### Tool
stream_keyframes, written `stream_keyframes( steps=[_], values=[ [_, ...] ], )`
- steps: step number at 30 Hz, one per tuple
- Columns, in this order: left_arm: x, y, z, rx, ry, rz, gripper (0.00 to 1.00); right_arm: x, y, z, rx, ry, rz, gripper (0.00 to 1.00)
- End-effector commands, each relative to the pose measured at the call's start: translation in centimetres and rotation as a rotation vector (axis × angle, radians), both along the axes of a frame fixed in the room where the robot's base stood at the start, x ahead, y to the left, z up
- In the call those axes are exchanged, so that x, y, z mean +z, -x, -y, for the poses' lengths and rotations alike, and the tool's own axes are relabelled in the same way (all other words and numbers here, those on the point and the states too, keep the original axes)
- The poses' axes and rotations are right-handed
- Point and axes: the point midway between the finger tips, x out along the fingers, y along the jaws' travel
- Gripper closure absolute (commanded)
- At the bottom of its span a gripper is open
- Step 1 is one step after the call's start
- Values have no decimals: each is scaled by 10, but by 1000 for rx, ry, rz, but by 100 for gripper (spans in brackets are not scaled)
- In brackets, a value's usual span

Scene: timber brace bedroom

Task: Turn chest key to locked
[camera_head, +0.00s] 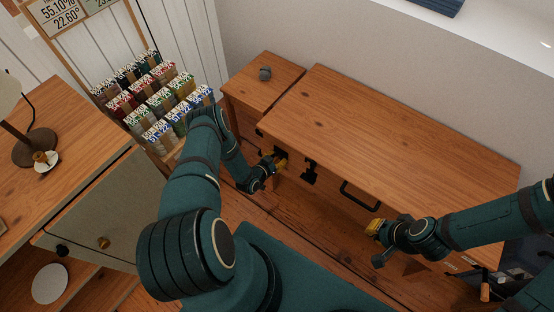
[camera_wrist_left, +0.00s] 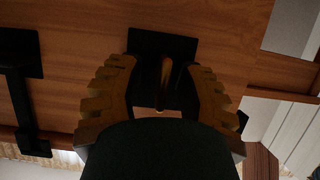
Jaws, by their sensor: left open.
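The wooden chest (camera_head: 400,135) stands along the wall with its lid down. In the left wrist view a black lock plate (camera_wrist_left: 150,42) sits on the chest's wooden front, with a thin brownish key (camera_wrist_left: 166,72) standing out from it. My left gripper (camera_head: 279,162) is at the chest's front. In the left wrist view its two ridged yellow fingers (camera_wrist_left: 160,92) are open, one on each side of the key, with gaps visible. The key is hidden behind the gripper in the head view. My right gripper (camera_head: 376,228) is in front of the chest, away from the lock; its finger opening is unclear.
A black hasp (camera_head: 310,172) and a black handle (camera_head: 360,196) are on the chest's front, right of my left gripper. A small wooden cabinet (camera_head: 262,78) adjoins the chest's left end. A rack of labelled spools (camera_head: 160,95) and a desk with a lamp (camera_head: 35,147) stand left.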

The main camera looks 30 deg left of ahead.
Motion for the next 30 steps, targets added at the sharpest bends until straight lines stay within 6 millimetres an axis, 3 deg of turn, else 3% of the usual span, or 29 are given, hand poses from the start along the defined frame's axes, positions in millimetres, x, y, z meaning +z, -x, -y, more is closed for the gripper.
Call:
stream_keyframes(
  steps=[6,9,10,22,30],
  values=[
    [0,0,0,0,0,0,61,0,0,0,0,0,0,100],
    [0,0,0,0,0,0,96,0,0,0,0,0,0,100],
    [0,0,0,0,0,1,100,0,0,0,0,0,0,100],
    [1,0,-1,1,25,0,100,0,0,0,0,0,0,100],
    [1,0,-2,1,166,-11,100,0,0,0,0,0,0,100]
  ],
)
